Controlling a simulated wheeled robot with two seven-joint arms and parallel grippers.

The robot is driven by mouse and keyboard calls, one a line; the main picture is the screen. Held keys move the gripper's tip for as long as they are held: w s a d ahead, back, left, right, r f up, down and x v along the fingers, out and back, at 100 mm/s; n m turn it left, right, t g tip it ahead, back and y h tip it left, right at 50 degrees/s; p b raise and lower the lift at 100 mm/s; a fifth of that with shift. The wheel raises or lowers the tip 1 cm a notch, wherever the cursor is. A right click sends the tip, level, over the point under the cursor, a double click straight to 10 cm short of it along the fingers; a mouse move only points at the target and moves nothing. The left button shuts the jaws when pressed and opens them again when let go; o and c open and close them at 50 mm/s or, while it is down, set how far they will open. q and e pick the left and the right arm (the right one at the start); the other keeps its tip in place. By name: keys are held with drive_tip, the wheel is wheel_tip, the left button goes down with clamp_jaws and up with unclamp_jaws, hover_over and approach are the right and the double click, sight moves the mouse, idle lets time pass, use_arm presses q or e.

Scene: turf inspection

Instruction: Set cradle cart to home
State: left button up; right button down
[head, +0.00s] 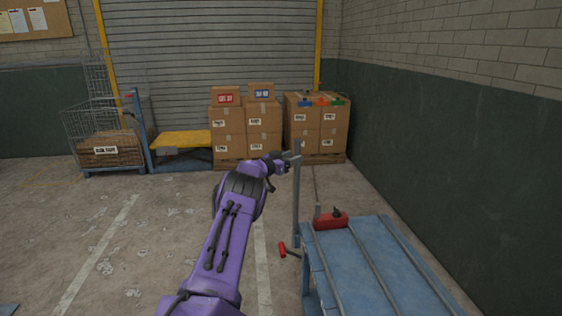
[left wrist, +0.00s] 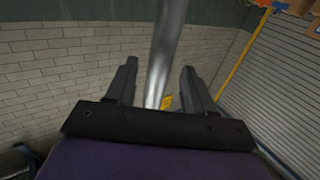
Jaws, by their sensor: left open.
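The blue cart (head: 372,262), likely the cradle cart, stands at the lower right with grey rails along its top. A grey upright post (head: 296,205) rises at its far left corner. A lever with a red grip (head: 283,250) sticks out low on its left side. My left gripper (head: 289,163) is open at the top of the post. In the left wrist view the post (left wrist: 166,50) shows between the two spread fingers (left wrist: 157,88); I cannot tell whether they touch it. My right gripper is not in view.
A red block with a dark knob (head: 330,220) sits on the cart's far end. Stacked cartons (head: 246,130) stand on pallets by the shutter. A wire cage trolley (head: 90,130) and a yellow-topped cart (head: 182,140) stand left. A green-and-brick wall bounds the right. Floor at left is clear.

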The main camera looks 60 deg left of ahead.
use_arm(q)
drive_tip(key=s+d, duration=0.1)
drive_tip(key=s, duration=0.6)
drive_tip(key=shift+d, duration=0.25)
drive_tip(key=shift+s+f, duration=0.1)
drive_tip(key=shift+s, duration=0.05)
